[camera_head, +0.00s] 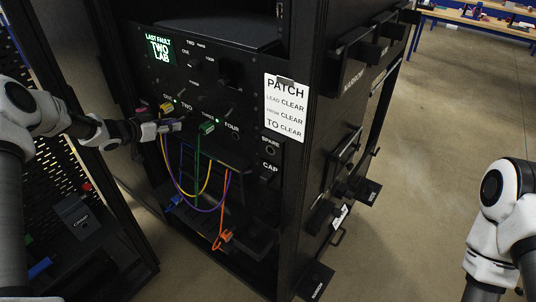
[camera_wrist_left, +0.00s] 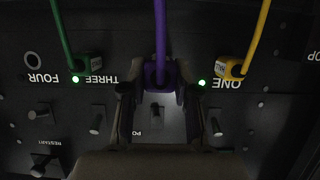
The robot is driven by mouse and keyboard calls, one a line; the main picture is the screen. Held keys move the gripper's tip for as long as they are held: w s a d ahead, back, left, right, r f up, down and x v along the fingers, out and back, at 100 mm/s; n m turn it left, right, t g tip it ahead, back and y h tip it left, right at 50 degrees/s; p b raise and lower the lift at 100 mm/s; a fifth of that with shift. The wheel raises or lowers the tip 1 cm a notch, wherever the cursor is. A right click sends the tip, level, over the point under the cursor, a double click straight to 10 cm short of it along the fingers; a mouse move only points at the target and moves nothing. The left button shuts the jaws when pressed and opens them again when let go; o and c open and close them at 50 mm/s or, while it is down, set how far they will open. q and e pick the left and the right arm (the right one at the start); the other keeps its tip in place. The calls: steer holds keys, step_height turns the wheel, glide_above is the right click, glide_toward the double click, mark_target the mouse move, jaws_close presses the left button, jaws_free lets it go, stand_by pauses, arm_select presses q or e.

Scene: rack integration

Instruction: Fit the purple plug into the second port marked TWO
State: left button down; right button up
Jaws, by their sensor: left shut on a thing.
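My left gripper (camera_head: 176,124) is at the port row on the rack's front panel, below the label TWO (camera_head: 186,106). It is shut on the purple plug (camera_wrist_left: 158,76), which shows between the fingertips in the left wrist view. The plug's purple cable (camera_wrist_left: 159,28) also hangs in a loop in the head view (camera_head: 196,209). The plug and fingers hide port TWO, so I cannot tell how deep the plug sits. My right arm shows at the right edge; its gripper is out of view.
A yellow plug (camera_wrist_left: 231,68) sits at ONE and a green plug (camera_wrist_left: 91,67) at THREE, each beside a lit green lamp. Port FOUR (camera_wrist_left: 32,60) is empty. Blue (camera_head: 174,202) and orange (camera_head: 224,237) plugs sit lower. A PATCH sheet (camera_head: 285,108) is right of the ports.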

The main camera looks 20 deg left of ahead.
arm_select(q)
steer(key=shift+w+d, duration=0.25)
steer(key=shift+w, duration=0.35)
steer(key=shift+r, duration=0.1)
steer(key=shift+p, duration=0.35)
steer(key=shift+p, duration=0.3)
stand_by(0.7)
steer(key=shift+p, duration=0.3)
stand_by(0.3)
